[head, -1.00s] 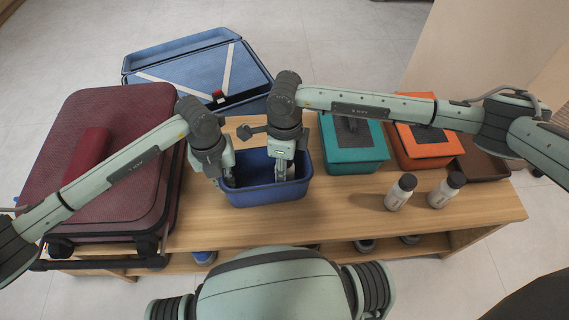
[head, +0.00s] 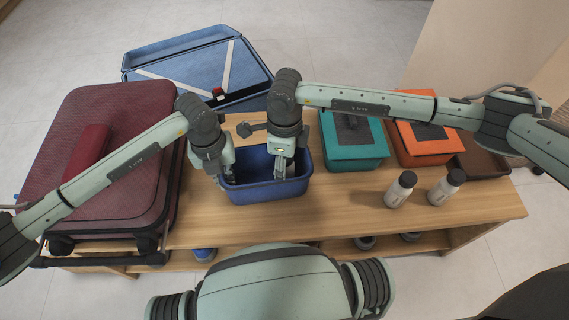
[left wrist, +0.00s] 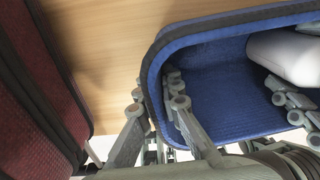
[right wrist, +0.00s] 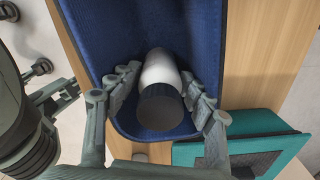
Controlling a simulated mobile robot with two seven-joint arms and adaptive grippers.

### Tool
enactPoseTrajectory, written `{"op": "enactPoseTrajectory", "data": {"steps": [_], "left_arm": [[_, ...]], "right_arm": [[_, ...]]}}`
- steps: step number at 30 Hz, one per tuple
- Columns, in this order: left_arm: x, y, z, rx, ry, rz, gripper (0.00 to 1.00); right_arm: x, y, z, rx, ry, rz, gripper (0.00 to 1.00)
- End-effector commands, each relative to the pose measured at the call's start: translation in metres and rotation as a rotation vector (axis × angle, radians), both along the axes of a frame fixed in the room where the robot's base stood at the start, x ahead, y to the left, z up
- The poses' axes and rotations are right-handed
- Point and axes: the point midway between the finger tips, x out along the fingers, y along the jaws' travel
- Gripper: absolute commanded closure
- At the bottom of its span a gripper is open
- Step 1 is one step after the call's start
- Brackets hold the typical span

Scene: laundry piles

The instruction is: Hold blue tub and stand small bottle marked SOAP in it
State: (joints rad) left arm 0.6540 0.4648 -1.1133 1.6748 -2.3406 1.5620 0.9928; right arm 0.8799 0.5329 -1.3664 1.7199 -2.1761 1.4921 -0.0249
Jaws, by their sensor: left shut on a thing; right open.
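The blue tub (head: 262,193) stands on the wooden table in front of me. My left gripper (head: 228,180) is shut on its left wall; in the left wrist view one finger is inside the wall and one outside. My right gripper (head: 282,170) reaches down into the tub and is open. In the right wrist view its fingers (right wrist: 159,82) lie on either side of a small white bottle (right wrist: 158,68) with a dark cap, inside the tub. The bottle's cap faces that camera; its label is hidden. The bottle also shows in the left wrist view (left wrist: 288,55).
Two white bottles with dark caps, a nearer one (head: 400,191) and another (head: 446,188), stand on the table at right. A teal box (head: 352,155), an orange box (head: 424,150) and a brown tray (head: 482,164) line the back right. A dark red suitcase (head: 120,150) fills the left.

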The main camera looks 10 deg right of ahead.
Motion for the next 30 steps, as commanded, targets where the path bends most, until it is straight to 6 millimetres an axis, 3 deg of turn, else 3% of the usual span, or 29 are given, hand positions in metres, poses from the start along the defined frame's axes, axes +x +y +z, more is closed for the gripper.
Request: {"op": "enactPoseTrajectory", "data": {"steps": [7, 30], "left_arm": [[0.000, 0.000, 0.000, 0.001, 0.000, 0.000, 1.00], [0.000, 0.000, 0.000, 0.001, 0.000, 0.000, 1.00]], "right_arm": [[0.001, 0.000, 0.004, 0.001, -0.001, 0.001, 0.38], [0.001, 0.000, 0.051, 0.000, -0.002, 0.000, 0.38]]}}
